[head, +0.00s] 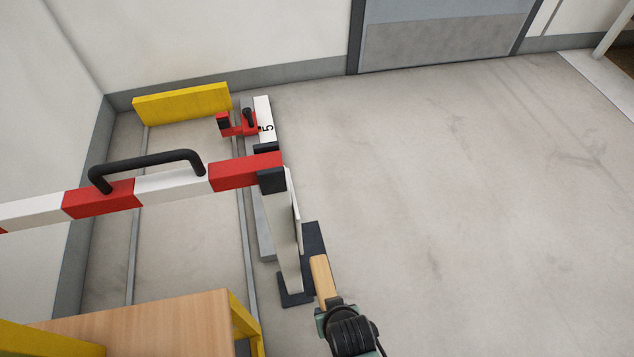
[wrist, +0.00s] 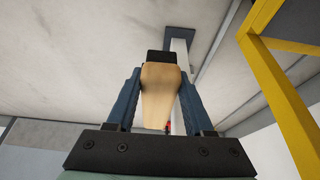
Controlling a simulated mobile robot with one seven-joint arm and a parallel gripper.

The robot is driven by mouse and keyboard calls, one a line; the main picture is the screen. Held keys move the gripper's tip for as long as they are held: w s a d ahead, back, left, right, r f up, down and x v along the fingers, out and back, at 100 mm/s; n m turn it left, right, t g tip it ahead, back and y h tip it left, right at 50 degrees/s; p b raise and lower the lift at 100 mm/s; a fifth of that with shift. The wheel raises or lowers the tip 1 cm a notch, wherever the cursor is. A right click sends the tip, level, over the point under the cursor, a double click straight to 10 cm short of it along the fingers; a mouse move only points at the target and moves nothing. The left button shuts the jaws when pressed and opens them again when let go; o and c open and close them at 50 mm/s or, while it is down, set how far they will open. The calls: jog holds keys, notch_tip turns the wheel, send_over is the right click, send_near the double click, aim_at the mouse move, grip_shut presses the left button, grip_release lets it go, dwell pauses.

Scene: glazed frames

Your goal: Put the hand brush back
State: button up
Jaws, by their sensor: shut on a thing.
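The hand brush (head: 321,278) shows in the head view as a light wooden piece, reaching up and slightly left from my gripper (head: 345,322). In the wrist view my gripper (wrist: 161,78) has its two blue fingers shut on the sides of the wooden brush (wrist: 160,100). A dark block (wrist: 155,57) shows at the far end of the wood. Bristles cannot be made out clearly. In the head view the brush is close to the right of the barrier post's dark foot; whether they touch I cannot tell. No holder for the brush is identifiable.
A red and white barrier bar (head: 170,186) with a black handle (head: 145,162) joins a pale post (head: 283,235) on a dark foot (head: 314,244). A wooden-topped table (head: 150,325) with a yellow frame stands lower left. A yellow beam (head: 182,103) lies beyond. Floor at right is clear.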

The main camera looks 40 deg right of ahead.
aim_at(320, 264)
jog(key=w+d+b, duration=0.1)
jog(key=w+d, duration=0.1)
jog(key=w, duration=0.1)
jog(key=w+d+b, duration=0.1)
jog(key=w+b, duration=0.1)
jog(key=w, duration=0.1)
jog(key=w+d+b, duration=0.1)
jog(key=w+d, duration=0.1)
jog(key=w, duration=0.1)
jog(key=shift+w+d, duration=0.1)
jog(key=shift+d, duration=0.2)
notch_tip(320, 264, down, 4)
jog(key=b, duration=0.3)
jog(key=shift+w+r+b, duration=0.1)
jog(key=shift+b, duration=0.3)
jog(key=shift+r, duration=0.15)
jog(key=o, duration=1.2)
